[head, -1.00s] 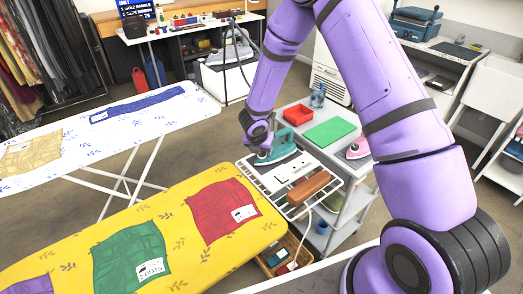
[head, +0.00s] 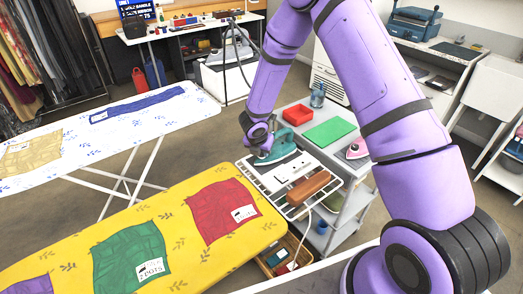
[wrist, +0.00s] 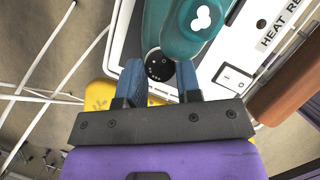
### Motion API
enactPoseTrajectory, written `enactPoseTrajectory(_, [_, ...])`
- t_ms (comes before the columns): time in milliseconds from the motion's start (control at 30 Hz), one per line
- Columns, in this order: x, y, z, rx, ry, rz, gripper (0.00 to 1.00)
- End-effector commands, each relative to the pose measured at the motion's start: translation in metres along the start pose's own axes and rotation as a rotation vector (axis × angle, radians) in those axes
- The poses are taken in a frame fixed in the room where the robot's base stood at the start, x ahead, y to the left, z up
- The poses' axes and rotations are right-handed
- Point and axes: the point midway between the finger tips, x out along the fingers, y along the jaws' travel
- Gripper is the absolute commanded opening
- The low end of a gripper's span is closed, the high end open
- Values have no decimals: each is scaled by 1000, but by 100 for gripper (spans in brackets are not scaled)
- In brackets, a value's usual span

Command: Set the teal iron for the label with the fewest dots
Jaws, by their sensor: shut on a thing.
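The teal iron (head: 276,149) stands on a white wire rack (head: 262,181) at the end of the yellow ironing board. My gripper (wrist: 161,82) is at the iron's near end in the wrist view. Its two blue fingers are closed on a dark round dial (wrist: 159,65) with small pale marks; the exact setting is too small to read. The iron's teal body (wrist: 188,28) carries a white three-lobed mark. Labels lie on the red cloth (head: 212,212) and the green cloth (head: 122,262). The green cloth's label (head: 151,268) seems to read "DOTS"; its number is unclear.
A brown block (head: 309,187) and a white switch plate lie beside the iron on the rack. Another ironing board (head: 60,146) stands left.

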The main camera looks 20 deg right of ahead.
Motion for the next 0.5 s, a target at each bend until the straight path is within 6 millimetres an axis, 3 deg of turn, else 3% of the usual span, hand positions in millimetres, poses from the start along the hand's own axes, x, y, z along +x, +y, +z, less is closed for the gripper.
enactPoseTrajectory(500, [0,3,0,339,1,-140,8])
